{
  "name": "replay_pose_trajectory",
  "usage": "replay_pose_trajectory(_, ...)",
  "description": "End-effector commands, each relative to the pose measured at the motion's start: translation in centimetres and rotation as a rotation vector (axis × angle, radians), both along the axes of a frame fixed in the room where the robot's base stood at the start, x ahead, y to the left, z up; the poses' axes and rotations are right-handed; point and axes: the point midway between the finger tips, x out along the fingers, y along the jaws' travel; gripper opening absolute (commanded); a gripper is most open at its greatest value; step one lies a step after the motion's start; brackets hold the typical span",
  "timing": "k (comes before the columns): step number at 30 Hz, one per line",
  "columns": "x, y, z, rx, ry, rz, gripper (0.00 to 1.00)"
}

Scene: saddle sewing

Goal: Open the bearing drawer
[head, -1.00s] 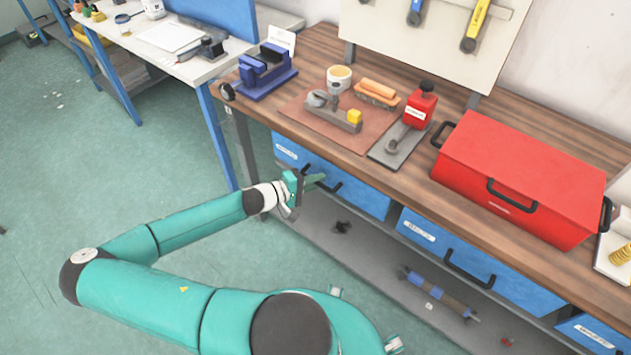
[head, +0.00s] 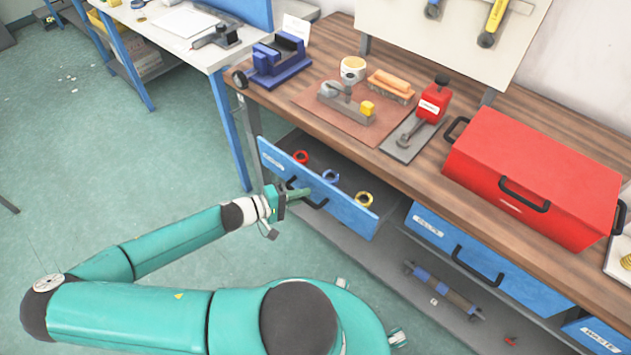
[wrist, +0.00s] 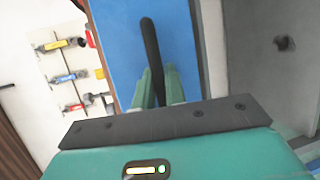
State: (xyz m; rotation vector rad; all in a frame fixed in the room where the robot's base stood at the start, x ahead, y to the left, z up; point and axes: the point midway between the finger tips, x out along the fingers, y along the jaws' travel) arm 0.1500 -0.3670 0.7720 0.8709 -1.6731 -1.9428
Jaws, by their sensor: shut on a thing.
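The bearing drawer (head: 345,208) is the blue-fronted drawer at the left end under the workbench. It stands pulled out, and a red ring (head: 301,157), a blue ring (head: 330,176) and a yellow ring (head: 364,199) show inside it. The drawer's label is too blurred to read surely. My gripper (head: 301,193) is at the drawer front, shut on its black handle (head: 318,203). In the wrist view the green fingers (wrist: 157,88) close around the dark handle bar (wrist: 151,45) against the blue front (wrist: 122,40).
A closed blue drawer (head: 528,285) sits to the right, with another at the lower right corner. The benchtop holds a blue vise (head: 277,62), a red toolbox (head: 530,175) and a red press (head: 432,103). A lower shelf carries a shaft (head: 440,290).

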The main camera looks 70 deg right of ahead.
Motion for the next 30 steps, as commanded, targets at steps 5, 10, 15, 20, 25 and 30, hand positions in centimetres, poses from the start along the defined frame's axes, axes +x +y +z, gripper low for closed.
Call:
replay_pose_trajectory(5,1.9,4.3,0.0,0.002,-0.001,0.004,0.00)
replay_pose_trajectory(10,3.3,7.4,0.0,0.001,0.000,0.002,0.00)
replay_pose_trajectory(15,4.1,9.5,0.0,0.001,0.001,0.001,0.00)
replay_pose_trajectory(20,4.5,10.4,0.0,-0.001,-0.001,0.000,0.00)
replay_pose_trajectory(25,4.6,10.7,0.1,-0.002,0.001,-0.002,0.00)
replay_pose_trajectory(30,4.6,10.6,0.1,-0.001,0.000,-0.002,0.00)
